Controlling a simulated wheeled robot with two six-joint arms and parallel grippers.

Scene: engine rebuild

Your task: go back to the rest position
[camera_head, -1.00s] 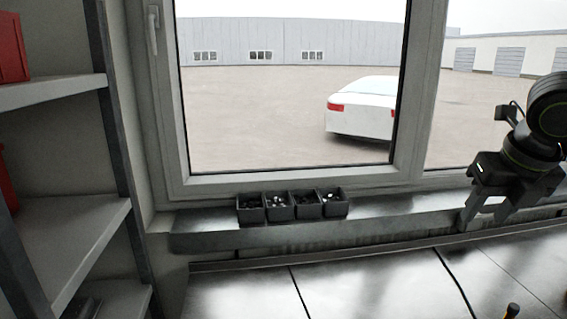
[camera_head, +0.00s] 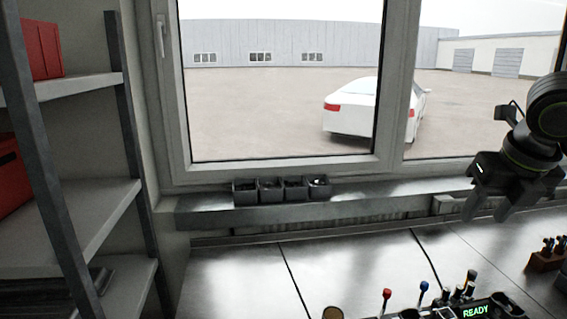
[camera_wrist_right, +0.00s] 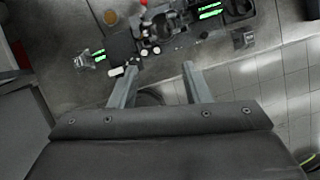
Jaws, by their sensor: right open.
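My right gripper (camera_head: 487,212) hangs at the right of the head view, in front of the window and sill, with its fingers pointing down. In the right wrist view its two fingers (camera_wrist_right: 158,82) stand apart with nothing between them. The workbench (camera_head: 350,262) lies below it, and the fingers are clear of the items there. My left gripper is in neither view.
Bench items include a dark unit with a green READY display (camera_head: 475,311), red-topped (camera_head: 387,294) and blue-topped (camera_head: 424,287) tools, and a brown holder (camera_head: 545,261). Small dark bins (camera_head: 270,190) stand on the sill. A shelf rack (camera_head: 85,225) is at left. The bench middle is clear.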

